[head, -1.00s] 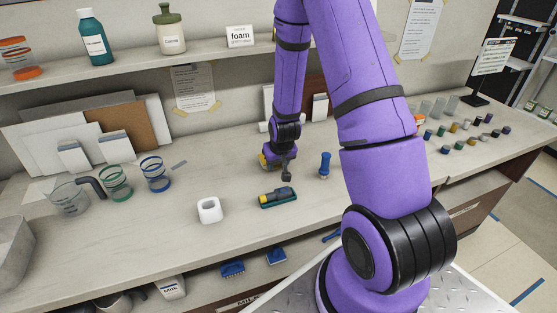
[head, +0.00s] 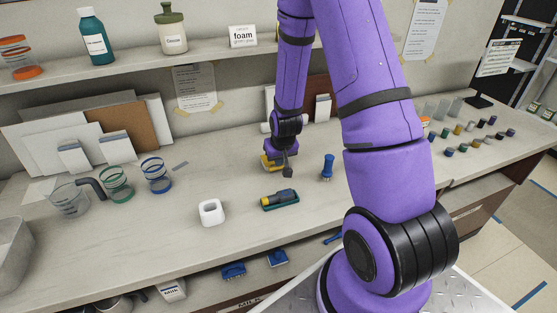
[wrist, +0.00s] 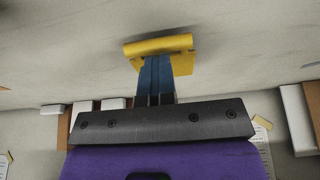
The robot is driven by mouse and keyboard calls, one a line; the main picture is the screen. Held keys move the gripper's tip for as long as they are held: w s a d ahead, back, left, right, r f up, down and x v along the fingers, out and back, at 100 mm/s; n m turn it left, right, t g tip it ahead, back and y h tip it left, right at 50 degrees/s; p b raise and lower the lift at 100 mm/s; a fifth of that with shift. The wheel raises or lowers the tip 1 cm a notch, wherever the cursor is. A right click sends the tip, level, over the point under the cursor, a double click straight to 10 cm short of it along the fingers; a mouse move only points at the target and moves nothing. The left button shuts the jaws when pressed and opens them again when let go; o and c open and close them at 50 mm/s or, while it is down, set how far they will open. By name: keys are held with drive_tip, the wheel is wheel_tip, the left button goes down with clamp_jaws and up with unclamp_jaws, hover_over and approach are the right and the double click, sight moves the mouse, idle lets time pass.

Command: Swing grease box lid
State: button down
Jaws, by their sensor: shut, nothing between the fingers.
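A small yellow box-like thing (head: 271,164), which I take for the grease box, sits on the counter near the wall, just left of my gripper (head: 288,174). In the wrist view its yellow part (wrist: 160,45) shows a rounded long edge and a flat piece to the right. My gripper (wrist: 157,62) is shut, its fingers side by side in front of the yellow part and hiding its middle. No object shows between them. I cannot tell whether the fingertips touch the yellow part, nor how far the lid is swung.
A green tray (head: 281,206) with a yellow-and-dark tool lies in front of my gripper. A blue upright tool (head: 327,167) stands to the right, and a white block (head: 211,212) to the front left. Boards lean on the wall. Counter between them is clear.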

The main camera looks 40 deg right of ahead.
drive_tip(key=shift+w+r, duration=0.15)
drive_tip(key=shift+r, duration=1.05)
drive_tip(key=c, duration=1.4)
unclamp_jaws()
drive_tip(key=shift+o, duration=0.2)
drive_tip(key=d+v, duration=0.1)
drive_tip(key=v, duration=0.9)
drive_tip(key=shift+a+r, duration=0.35)
drive_tip(key=shift+a, duration=0.15)
